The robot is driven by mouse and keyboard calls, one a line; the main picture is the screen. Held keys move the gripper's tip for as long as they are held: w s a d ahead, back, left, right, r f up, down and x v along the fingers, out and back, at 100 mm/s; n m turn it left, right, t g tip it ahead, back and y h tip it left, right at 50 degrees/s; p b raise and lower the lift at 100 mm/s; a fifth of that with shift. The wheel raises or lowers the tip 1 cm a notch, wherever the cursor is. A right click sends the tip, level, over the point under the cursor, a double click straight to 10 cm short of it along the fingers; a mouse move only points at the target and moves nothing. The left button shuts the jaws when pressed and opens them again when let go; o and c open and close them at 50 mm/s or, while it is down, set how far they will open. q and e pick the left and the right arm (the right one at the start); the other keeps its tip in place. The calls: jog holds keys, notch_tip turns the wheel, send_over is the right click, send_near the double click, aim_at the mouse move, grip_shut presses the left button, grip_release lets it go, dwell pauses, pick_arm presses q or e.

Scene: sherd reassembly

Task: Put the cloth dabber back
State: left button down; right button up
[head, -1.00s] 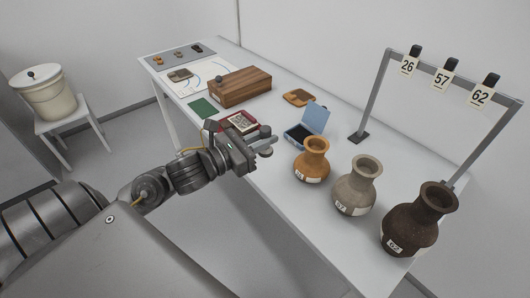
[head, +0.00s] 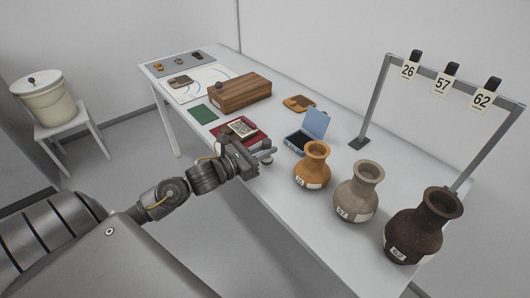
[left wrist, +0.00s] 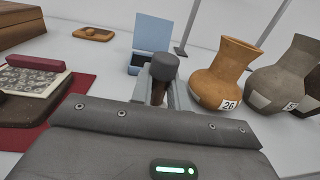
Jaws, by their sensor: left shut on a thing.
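The cloth dabber (left wrist: 164,68), with a dark grey rounded head and a brown handle, stands between my left gripper's fingers in the left wrist view. My left gripper (head: 260,153) is shut on its handle, over the table's front edge beside the red mat. The gripper hides the lower handle. An open blue box (head: 306,135) with a dark pad inside lies beyond the gripper, to the right; it also shows in the left wrist view (left wrist: 152,35). My right gripper is not in view.
A red mat (head: 257,136) bears a brown block with a patterned pale piece (head: 241,129). Orange (head: 312,167), grey (head: 357,191) and dark brown (head: 422,226) jars stand right, below a frame (head: 375,95) with numbered tags. A wooden box (head: 245,91) and green square (head: 204,115) lie behind.

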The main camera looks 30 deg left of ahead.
pick_arm(q)
jog(key=shift+f, duration=0.6)
jog(key=shift+f, duration=0.1)
jog(key=c, duration=1.3)
grip_release()
jog(key=shift+c, duration=0.2)
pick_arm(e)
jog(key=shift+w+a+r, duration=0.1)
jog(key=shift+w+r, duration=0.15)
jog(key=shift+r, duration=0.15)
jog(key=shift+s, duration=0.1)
